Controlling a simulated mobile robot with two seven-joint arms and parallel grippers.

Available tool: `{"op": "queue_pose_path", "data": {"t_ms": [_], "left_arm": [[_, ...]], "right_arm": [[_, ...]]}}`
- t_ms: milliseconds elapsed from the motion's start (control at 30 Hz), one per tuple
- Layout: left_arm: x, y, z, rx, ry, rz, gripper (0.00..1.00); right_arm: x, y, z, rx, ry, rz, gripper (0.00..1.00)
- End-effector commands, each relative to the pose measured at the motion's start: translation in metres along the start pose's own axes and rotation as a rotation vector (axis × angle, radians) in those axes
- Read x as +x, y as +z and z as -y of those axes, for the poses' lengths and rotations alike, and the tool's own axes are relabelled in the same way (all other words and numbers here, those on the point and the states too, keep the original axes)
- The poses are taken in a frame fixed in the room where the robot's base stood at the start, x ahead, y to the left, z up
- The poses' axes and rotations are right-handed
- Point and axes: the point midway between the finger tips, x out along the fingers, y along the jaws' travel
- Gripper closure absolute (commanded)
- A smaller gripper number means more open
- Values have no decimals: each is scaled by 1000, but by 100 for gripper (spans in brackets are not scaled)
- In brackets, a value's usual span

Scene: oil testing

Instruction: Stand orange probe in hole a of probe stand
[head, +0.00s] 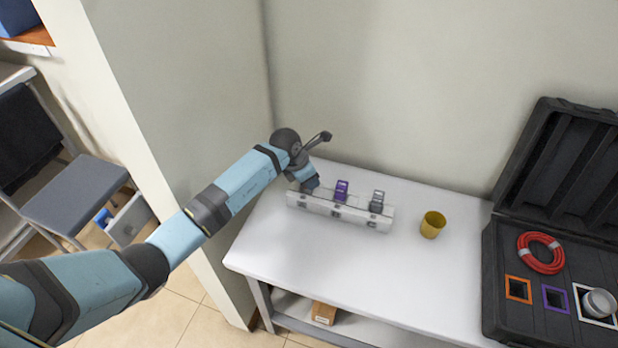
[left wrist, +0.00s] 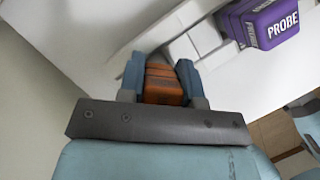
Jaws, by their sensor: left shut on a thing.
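My left gripper (left wrist: 162,85) is shut on the orange probe (left wrist: 162,84), which shows between the two blue fingers in the left wrist view. In the head view the left gripper (head: 310,184) is at the left end of the white probe stand (head: 352,215), and the orange probe is hidden there. The probe's lower end is hidden, so I cannot tell whether it is in the hole. A purple probe (head: 341,190) stands in the middle of the stand; it also shows in the left wrist view (left wrist: 270,25). A grey probe (head: 377,201) stands at the right end. My right gripper is not in view.
The stand is on a white table (head: 300,260) against the wall. A yellow cup (head: 432,225) stands right of it. An open black case (head: 500,255) with a red cable coil (head: 541,253) is at the right. The table's front is clear.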

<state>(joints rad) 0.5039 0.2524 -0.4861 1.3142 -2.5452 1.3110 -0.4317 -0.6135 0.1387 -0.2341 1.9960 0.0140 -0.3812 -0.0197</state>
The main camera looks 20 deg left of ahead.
Motion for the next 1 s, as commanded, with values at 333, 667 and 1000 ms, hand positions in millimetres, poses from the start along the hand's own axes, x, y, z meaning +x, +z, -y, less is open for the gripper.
{"op": "queue_pose_path", "data": {"t_ms": [333, 667, 1000], "left_arm": [[0, 0, 0, 1, 0, 0, 94], [0, 0, 1, 1, -1, 1, 94], [6, -2, 0, 0, -1, 1, 94]], "right_arm": [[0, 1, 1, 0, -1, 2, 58], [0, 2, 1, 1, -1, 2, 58], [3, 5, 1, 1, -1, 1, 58]]}}
